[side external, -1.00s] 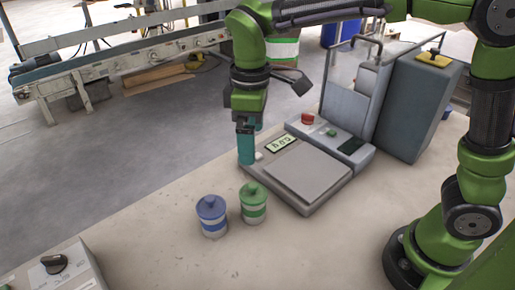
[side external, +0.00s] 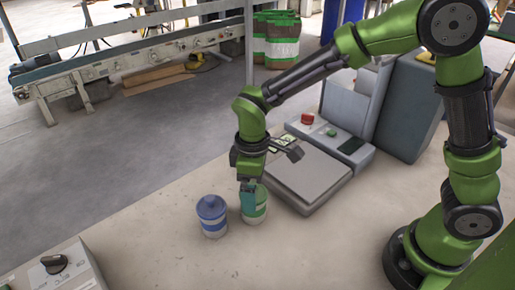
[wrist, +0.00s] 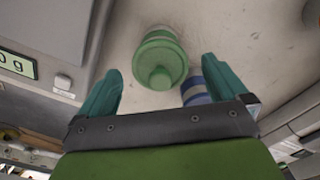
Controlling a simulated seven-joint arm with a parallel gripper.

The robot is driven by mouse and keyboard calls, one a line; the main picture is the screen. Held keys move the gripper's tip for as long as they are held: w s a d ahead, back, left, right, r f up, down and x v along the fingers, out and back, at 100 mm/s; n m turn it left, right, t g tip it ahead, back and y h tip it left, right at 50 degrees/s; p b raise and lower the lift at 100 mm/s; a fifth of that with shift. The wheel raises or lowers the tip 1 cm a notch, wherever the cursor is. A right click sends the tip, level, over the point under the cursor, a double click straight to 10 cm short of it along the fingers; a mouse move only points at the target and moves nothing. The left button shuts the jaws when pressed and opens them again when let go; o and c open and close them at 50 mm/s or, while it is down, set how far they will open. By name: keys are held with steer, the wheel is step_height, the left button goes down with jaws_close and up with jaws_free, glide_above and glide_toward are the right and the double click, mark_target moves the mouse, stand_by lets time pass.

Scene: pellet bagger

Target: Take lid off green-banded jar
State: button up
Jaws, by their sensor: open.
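The green-banded jar (side external: 262,212) stands upright on the bench, its top partly hidden by my gripper (side external: 249,205) in the side view. In the wrist view its round green lid (wrist: 160,62) with a central knob is on it, and lies in the gap between my two teal fingers, a little towards their tips. My gripper is open and points down at the jar. I cannot tell whether a finger touches the lid. The blue-banded jar (side external: 212,217) with a blue lid stands just left of the green one; in the wrist view it shows partly behind the right finger.
A scale with a flat plate (side external: 308,172) and a display sits right of the jars, close by. A red button (side external: 307,119) is on the grey machine behind it. A box with a black knob (side external: 54,264) stands front left. The bench in front of the jars is clear.

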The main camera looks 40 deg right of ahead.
steer(key=c, duration=1.1)
steer(key=shift+r, duration=0.1)
